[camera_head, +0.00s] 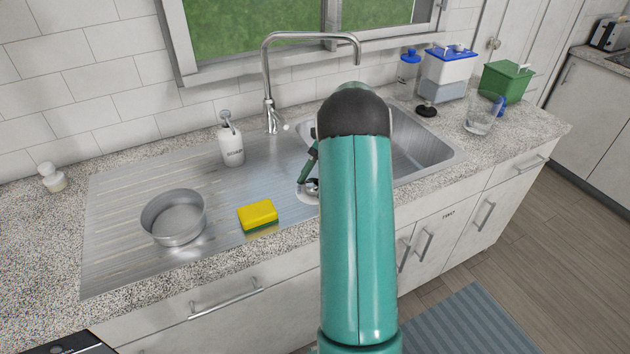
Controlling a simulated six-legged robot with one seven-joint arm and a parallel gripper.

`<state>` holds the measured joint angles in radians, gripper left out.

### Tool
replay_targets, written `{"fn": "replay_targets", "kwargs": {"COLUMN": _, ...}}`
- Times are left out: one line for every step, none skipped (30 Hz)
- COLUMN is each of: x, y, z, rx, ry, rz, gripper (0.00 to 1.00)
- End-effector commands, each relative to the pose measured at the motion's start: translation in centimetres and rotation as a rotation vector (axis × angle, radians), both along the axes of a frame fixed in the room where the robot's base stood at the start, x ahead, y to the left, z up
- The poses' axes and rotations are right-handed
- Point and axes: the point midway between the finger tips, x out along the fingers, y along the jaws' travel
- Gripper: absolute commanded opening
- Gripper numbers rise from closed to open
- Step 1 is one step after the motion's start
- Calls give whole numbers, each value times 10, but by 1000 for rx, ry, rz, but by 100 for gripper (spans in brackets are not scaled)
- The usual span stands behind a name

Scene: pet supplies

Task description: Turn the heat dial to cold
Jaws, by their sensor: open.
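No heat dial can be clearly made out. A pale round disc with a metallic part (308,191) lies on the steel drainboard at the left edge of my arm, partly hidden; I cannot tell if it is the dial. The chrome tap (268,100) stands behind the sink, with a small knob-like part at its base. My gripper (306,180) is only partly visible, just left of my teal arm, low over the pale disc. It is open, with nothing seen in it. I cannot tell whether it touches the disc. My arm hides the middle of the sink.
A steel bowl (174,218), a yellow sponge (258,214) and a white soap dispenser (231,146) stand on the drainboard. A blue-lidded container (449,72), a green box (503,82) and a clear jug (480,118) stand at the right.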

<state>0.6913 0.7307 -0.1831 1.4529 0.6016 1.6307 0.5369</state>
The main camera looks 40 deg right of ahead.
Motion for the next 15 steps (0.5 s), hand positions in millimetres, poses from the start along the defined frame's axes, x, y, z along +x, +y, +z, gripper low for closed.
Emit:
{"fn": "replay_targets", "kwargs": {"x": 0, "y": -1, "z": 0, "rx": 0, "ry": 0, "rz": 0, "gripper": 62}}
{"fn": "replay_targets", "kwargs": {"x": 0, "y": -1, "z": 1, "rx": 0, "ry": -1, "rz": -1, "gripper": 62}}
{"fn": "replay_targets", "kwargs": {"x": 0, "y": -3, "z": 2, "rx": 0, "ry": 0, "rz": -1, "gripper": 62}}
{"fn": "replay_targets", "kwargs": {"x": 0, "y": -4, "z": 4, "rx": 0, "ry": 0, "rz": -1, "gripper": 62}}
{"fn": "replay_targets", "kwargs": {"x": 0, "y": -7, "z": 6, "rx": 0, "ry": 0, "rz": -1, "gripper": 62}}
{"fn": "replay_targets", "kwargs": {"x": 0, "y": -10, "z": 9, "rx": -1, "ry": -1, "rz": -1, "gripper": 62}}
{"fn": "replay_targets", "kwargs": {"x": 0, "y": -14, "z": 12, "rx": -2, "ry": -1, "rz": -1, "gripper": 62}}
{"fn": "replay_targets", "kwargs": {"x": 0, "y": -17, "z": 16, "rx": -1, "ry": -1, "rz": -1, "gripper": 62}}
{"fn": "replay_targets", "kwargs": {"x": 0, "y": -23, "z": 21, "rx": -3, "ry": -2, "rz": -1, "gripper": 62}}
{"fn": "replay_targets", "kwargs": {"x": 0, "y": -27, "z": 26, "rx": -2, "ry": -2, "rz": -1, "gripper": 62}}
{"fn": "replay_targets", "kwargs": {"x": 0, "y": -32, "z": 30, "rx": -3, "ry": -2, "rz": -2, "gripper": 62}}
{"fn": "replay_targets", "kwargs": {"x": 0, "y": -39, "z": 37, "rx": -2, "ry": -2, "rz": -2, "gripper": 62}}
{"fn": "replay_targets", "kwargs": {"x": 0, "y": -43, "z": 42, "rx": -3, "ry": -2, "rz": -2, "gripper": 62}}
{"fn": "replay_targets", "kwargs": {"x": 0, "y": -48, "z": 46, "rx": -2, "ry": -1, "rz": -1, "gripper": 62}}
{"fn": "replay_targets", "kwargs": {"x": 0, "y": -55, "z": 53, "rx": -2, "ry": -2, "rz": -2, "gripper": 62}}
